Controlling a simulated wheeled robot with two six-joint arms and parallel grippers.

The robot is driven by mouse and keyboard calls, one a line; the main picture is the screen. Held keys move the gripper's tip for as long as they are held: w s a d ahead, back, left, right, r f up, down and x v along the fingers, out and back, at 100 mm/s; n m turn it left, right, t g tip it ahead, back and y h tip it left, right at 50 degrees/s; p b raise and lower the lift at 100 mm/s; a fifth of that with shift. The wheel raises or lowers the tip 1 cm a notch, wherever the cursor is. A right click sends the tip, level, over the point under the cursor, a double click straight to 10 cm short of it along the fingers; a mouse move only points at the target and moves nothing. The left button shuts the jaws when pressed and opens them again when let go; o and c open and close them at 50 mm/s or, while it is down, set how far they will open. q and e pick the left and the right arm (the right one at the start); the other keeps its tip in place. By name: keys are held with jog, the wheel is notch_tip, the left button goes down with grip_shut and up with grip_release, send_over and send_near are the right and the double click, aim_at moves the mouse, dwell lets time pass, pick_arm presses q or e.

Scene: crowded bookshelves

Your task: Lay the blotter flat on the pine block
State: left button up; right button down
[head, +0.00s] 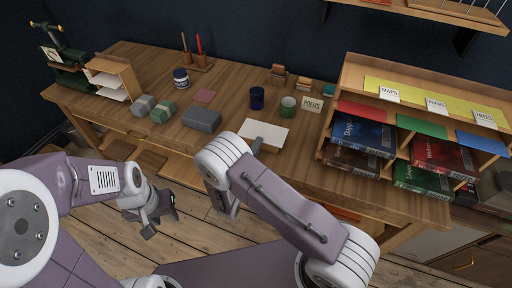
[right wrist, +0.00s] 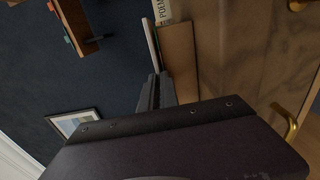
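The blotter (head: 268,130) is a thin white pad over the desk, seen from above in the head view. In the right wrist view the blotter (right wrist: 151,42) shows edge-on as a pale strip beside the tan pine block (right wrist: 180,62). The two are very close; I cannot tell whether they touch all along. My right gripper (head: 257,146) is at the blotter's near edge. Its narrow fingers (right wrist: 157,88) look shut on that edge in the right wrist view. In the head view the blotter hides most of the block. My left gripper (head: 163,216) is open and empty, low in front of the desk.
The book shelf unit (head: 345,85) rises close on the right. Some desk front is bare.

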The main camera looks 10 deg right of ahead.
jog(key=shift+w+d+r, duration=0.1)
jog(key=shift+w+r, duration=0.2)
jog(key=shift+r, duration=0.15)
jog(key=c, duration=1.5)
grip_release()
jog(key=shift+s, duration=0.1)
jog(key=shift+c, duration=0.2)
jog(key=shift+f, duration=0.15)
